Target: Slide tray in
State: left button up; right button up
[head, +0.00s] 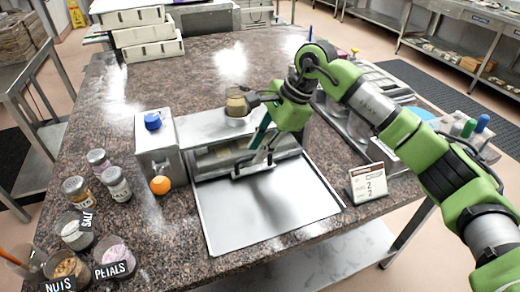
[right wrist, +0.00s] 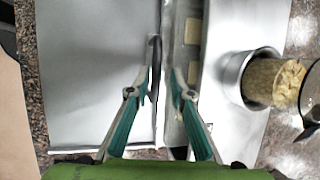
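A narrow tray (right wrist: 194,32) with pale yellow squares shows at the mouth of the metal housing (head: 215,122). Most of it lies under the housing top, so its full depth is hidden. A dark handle bar (head: 240,172) runs along its front edge; it also shows in the right wrist view (right wrist: 156,55). A flat grey plate (head: 262,212) lies in front of the housing. My right gripper (head: 260,152) is low at the handle. In the right wrist view its fingers (right wrist: 160,93) are apart, one each side of the handle line. Contact cannot be told. My left gripper is out of view.
A round container of yellow bits (right wrist: 272,80) stands on the housing. A block with a blue knob (head: 153,121) and an orange ball (head: 160,185) are at left, near several labelled jars (head: 118,184). A small sign (head: 367,183) stands right of the plate. The plate is clear.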

jog(key=shift+a+f, duration=0.1)
jog(key=v, duration=1.2)
jog(key=shift+w, duration=0.1)
